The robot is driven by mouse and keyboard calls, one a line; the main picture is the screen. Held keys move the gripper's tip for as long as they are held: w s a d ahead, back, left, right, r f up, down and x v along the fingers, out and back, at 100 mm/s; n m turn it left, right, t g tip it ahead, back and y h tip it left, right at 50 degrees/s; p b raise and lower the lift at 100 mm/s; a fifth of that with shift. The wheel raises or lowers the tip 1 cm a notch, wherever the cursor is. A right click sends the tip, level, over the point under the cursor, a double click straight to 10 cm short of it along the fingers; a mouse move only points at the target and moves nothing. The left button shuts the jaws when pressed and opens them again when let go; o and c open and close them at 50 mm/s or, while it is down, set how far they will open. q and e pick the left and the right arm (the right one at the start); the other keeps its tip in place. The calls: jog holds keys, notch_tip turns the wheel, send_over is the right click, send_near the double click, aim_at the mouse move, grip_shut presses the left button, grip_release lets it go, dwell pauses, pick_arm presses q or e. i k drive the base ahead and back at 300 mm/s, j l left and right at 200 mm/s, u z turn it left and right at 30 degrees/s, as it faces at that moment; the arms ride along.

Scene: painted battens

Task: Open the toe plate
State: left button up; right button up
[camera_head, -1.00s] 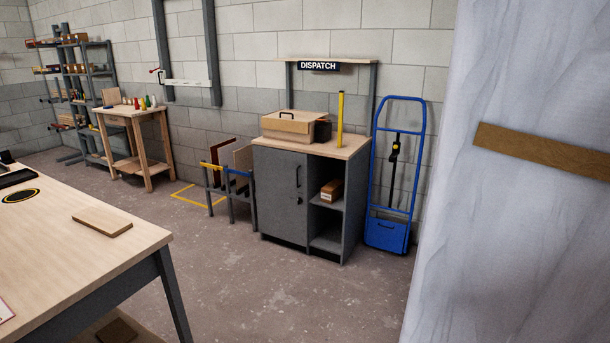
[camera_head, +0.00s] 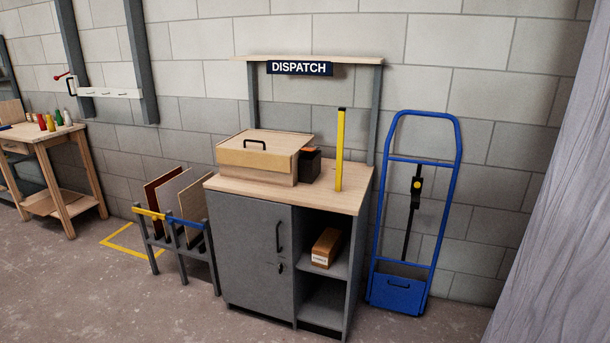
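A blue hand truck (camera_head: 376,232) stands upright against the block wall, right of the dispatch cabinet. Its blue toe plate (camera_head: 397,297) is at the bottom of the frame, seems folded up against it, and has a small dark handle near its top edge. A black strap with a yellow buckle (camera_head: 416,185) runs down the middle of the hand truck. Neither of my grippers shows in the head view.
The grey dispatch cabinet (camera_head: 245,250) stands close left of the hand truck, with a wooden box (camera_head: 257,160) on top. A rack with panels (camera_head: 178,215) is further left. A pale grey surface (camera_head: 555,180) borders the right. Floor shows at the lower left.

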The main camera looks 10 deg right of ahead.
aim_at(395, 294)
jog(key=i+z, duration=0.25)
jog(key=i, duration=0.25)
jog(key=i+z, duration=0.2)
jog(key=i, duration=0.25)
jog(key=i+j+z, duration=0.25)
jog(key=i, duration=0.25)
jog(key=i+j+z, duration=0.2)
jog(key=i, duration=0.25)
jog(key=l, duration=0.1)
